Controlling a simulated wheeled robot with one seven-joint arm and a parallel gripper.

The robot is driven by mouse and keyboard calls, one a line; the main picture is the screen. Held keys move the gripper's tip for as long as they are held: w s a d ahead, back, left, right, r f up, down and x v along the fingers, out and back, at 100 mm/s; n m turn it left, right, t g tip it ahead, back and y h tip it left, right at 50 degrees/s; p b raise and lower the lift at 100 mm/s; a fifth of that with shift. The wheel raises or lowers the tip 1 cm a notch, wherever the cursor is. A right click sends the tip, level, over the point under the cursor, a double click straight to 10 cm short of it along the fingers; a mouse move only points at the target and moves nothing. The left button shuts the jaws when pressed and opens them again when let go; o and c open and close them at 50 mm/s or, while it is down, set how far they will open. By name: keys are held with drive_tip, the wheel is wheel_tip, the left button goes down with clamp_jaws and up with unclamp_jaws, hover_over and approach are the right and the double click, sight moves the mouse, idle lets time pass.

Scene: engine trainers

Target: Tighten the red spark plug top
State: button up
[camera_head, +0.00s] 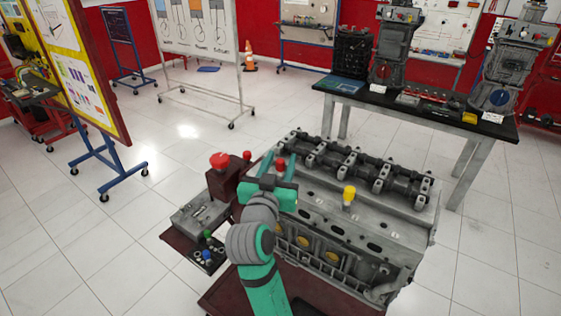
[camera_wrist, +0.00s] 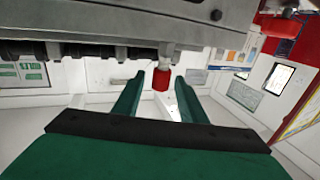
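The red spark plug top (camera_head: 281,165) stands on the near left end of the engine block (camera_head: 365,228), beside the row of black rocker parts. My gripper (camera_head: 279,164) is open with a finger on each side of the red top. In the wrist view the red top (camera_wrist: 161,79) shows between the two green fingertips (camera_wrist: 160,84), with a gap on each side. I cannot tell whether it is between the tips or just past them. A yellow plug top (camera_head: 349,194) stands upright on the block, to the right of my gripper.
A brown box with a large red knob (camera_head: 219,160) and a small red knob (camera_head: 247,155) stands left of the engine. A black-topped table (camera_head: 400,107) holds engine parts at the back right. A yellow-edged board (camera_head: 75,65) stands at left.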

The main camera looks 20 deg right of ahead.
drive_tip(key=shift+c, duration=0.7)
clamp_jaws()
drive_tip(key=shift+w+a+m+g+h, duration=0.1)
drive_tip(key=shift+m+g+h, duration=0.25)
drive_tip(key=shift+h, duration=0.25)
drive_tip(key=shift+a+m+g+h, duration=0.1)
drive_tip(key=shift+m+g+h, duration=0.35)
drive_tip(key=shift+m+h, duration=0.15)
drive_tip(key=m+g+h, duration=0.3)
drive_tip(key=shift+g, duration=0.4)
drive_tip(key=m+g+h, duration=0.2)
drive_tip(key=g, duration=0.1)
drive_tip(key=shift+m+g, duration=0.25)
drive_tip(key=shift+g, duration=0.05)
drive_tip(key=shift+m+g+h, duration=0.7)
drive_tip(key=shift+m+g, duration=1.1)
drive_tip(key=shift+g, duration=0.8)
drive_tip(key=shift+d, duration=0.2)
